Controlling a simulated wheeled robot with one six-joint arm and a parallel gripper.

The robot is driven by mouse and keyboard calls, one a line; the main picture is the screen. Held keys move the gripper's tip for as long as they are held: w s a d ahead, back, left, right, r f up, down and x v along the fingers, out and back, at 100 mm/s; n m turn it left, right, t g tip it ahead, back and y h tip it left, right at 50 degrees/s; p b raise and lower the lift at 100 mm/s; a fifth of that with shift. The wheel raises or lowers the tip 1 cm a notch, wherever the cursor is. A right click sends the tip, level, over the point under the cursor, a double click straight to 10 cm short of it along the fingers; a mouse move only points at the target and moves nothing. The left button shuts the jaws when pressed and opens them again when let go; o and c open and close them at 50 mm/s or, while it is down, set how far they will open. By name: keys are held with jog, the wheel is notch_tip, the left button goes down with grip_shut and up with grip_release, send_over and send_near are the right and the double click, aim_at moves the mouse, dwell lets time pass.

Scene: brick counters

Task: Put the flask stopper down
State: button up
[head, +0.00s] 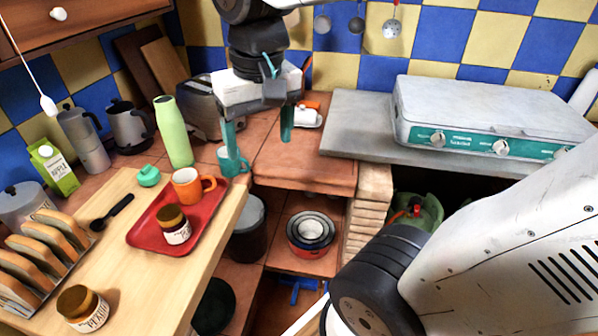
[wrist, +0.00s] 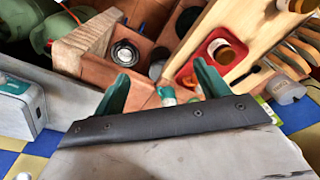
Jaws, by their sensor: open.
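A small mint-green knobbed piece (head: 148,175), which looks like the flask stopper, sits on the wooden board in the head view, just beyond the red tray's far left corner. A tall light-green flask (head: 173,132) stands upright behind it. My gripper (head: 258,130) is above the tiled counter, to the right of the flask and the stopper and apart from both. Its teal fingers are spread wide with nothing between them. They also show apart in the wrist view (wrist: 161,72). I cannot make out the stopper in the wrist view.
The red tray (head: 203,221) holds an orange mug (head: 190,187) and a jar (head: 174,225). A teal mug (head: 232,162) stands near my left finger. A toast rack (head: 38,262) and another jar (head: 82,307) are at the left. A camping stove (head: 490,115) stands at the right.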

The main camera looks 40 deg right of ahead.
jog(key=s+d+f+n, duration=0.1)
jog(key=s+f+n, duration=0.1)
jog(key=s, duration=0.6)
jog(key=shift+f, duration=0.85)
